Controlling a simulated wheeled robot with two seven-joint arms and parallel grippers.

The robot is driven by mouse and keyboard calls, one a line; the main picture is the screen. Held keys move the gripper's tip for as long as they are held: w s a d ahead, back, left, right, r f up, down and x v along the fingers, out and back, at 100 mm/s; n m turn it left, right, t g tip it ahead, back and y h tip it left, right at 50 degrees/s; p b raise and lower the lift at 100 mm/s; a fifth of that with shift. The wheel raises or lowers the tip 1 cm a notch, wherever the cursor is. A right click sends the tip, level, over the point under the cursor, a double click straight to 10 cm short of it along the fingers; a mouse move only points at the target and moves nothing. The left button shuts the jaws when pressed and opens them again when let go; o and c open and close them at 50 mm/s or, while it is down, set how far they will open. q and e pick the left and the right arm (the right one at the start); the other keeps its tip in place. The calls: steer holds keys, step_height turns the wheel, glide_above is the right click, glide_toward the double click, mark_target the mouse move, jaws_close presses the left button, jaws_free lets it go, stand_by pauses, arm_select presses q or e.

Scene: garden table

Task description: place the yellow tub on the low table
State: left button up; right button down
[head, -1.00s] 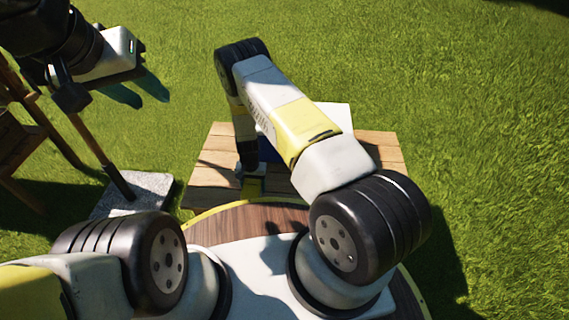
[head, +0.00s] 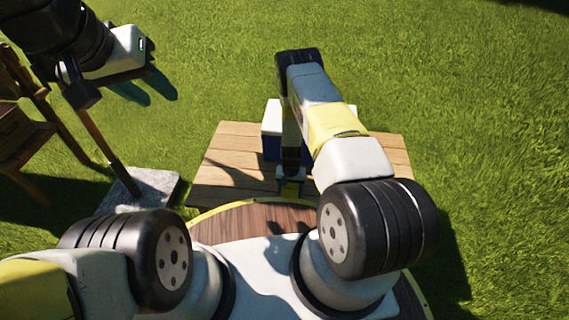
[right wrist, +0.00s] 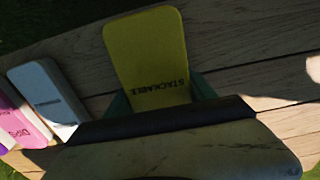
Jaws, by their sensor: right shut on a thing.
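The yellow tub (right wrist: 150,55), marked "STACKABLE", sits between the teal fingers of my right gripper (right wrist: 160,98), which is shut on it. The low table's planks (right wrist: 235,40) lie behind the tub in the right wrist view. I cannot tell whether the tub touches them. My left gripper (head: 145,88) is empty, its teal fingers apart, over the grass at upper left.
A white and blue box (head: 270,125) stands on the low table, partly hidden by my right arm. The right wrist view shows a pale tub (right wrist: 45,95) and a pink pack (right wrist: 22,122) at left. A wooden chair (head: 20,140) and stone slab (head: 150,188) are at left.

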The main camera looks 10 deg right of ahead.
steer(key=shift+f, duration=0.15)
steer(key=shift+c, duration=1.6)
jaws_free()
